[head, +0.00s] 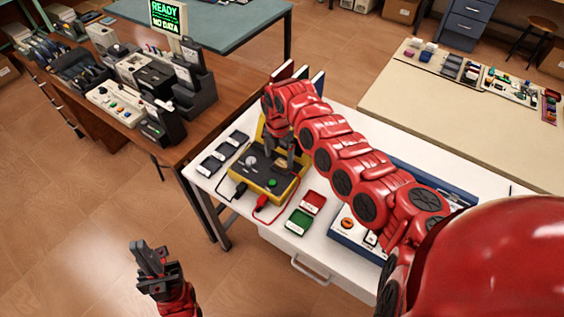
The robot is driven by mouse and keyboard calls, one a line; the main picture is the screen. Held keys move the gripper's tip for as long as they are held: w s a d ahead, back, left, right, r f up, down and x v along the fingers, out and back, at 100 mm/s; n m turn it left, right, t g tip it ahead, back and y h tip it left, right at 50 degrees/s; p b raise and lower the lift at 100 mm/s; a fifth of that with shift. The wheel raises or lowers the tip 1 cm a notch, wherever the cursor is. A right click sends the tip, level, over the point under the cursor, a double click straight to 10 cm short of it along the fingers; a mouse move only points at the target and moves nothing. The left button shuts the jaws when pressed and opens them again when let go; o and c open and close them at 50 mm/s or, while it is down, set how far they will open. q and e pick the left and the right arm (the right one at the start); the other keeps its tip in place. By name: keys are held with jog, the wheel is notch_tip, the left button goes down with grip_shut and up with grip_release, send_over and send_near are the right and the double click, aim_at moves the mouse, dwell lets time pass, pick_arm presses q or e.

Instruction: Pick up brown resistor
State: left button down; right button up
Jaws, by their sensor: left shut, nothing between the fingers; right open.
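A small tan-brown piece (281,163), which looks like the brown resistor, sits on the yellow tester (291,195) with a dark top panel, on the white table. My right gripper (284,151) reaches down over the tester, with its open fingers right by this piece. I cannot tell whether they touch it. The red arm hides part of the tester's back side. My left gripper (149,257) is shut and empty, low at the left over the floor, well away from the table.
Grey-black boxes (223,149) lie left of the tester. Red (313,201) and green (299,222) boxes lie to its right, near a blue-framed device (345,238). Red and black leads hang at the tester's front. A brown table (180,147) with equipment stands at left.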

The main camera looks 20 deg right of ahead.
aim_at(280, 166)
jog(key=shift+s+f+p, duration=0.2)
jog(key=shift+f+p, duration=0.25)
jog(key=shift+f, duration=1.25)
grip_shut()
jog(key=shift+r, duration=0.15)
